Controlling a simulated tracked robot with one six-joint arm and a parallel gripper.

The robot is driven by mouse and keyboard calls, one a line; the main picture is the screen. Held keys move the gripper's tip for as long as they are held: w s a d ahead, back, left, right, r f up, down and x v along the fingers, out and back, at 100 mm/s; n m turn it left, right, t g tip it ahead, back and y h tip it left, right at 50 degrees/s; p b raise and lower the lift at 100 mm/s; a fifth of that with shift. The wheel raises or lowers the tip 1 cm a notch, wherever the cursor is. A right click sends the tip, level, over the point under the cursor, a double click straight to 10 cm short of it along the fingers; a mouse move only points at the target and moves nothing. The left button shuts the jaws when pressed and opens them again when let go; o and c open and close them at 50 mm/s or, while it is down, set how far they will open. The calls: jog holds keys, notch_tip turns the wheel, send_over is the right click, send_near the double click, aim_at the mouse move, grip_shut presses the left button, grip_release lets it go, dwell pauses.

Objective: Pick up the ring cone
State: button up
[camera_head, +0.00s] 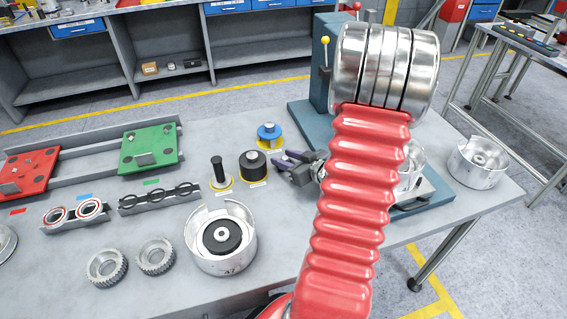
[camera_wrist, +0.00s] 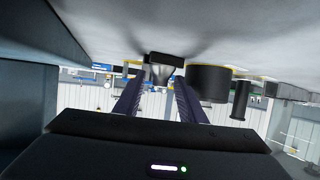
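My gripper (camera_head: 282,160) is at the middle of the workbench, its dark fingers pointing left. In the wrist view, which looks upside down, my gripper (camera_wrist: 158,84) has its fingers apart with nothing held between them. Three tools stand left of it: a wide black cylinder (camera_head: 253,164), a thin black post (camera_head: 217,168) and a blue-topped piece (camera_head: 268,131). I cannot tell which one is the ring cone. The black cylinder (camera_wrist: 211,84) and post (camera_wrist: 240,98) also show right of the fingers in the wrist view.
A metal housing with a black hub (camera_head: 221,238) and two gears (camera_head: 156,257) are front left. A green fixture (camera_head: 150,147) and a red one (camera_head: 27,173) stand at the back left. A teal press stand (camera_head: 308,120) is behind my arm. A metal drum (camera_head: 476,163) stands right.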

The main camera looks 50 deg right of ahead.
aim_at(283, 157)
jog(key=x, duration=0.4)
jog(key=shift+w+f, duration=0.1)
jog(key=shift+w, duration=0.1)
dwell(0.3)
grip_shut()
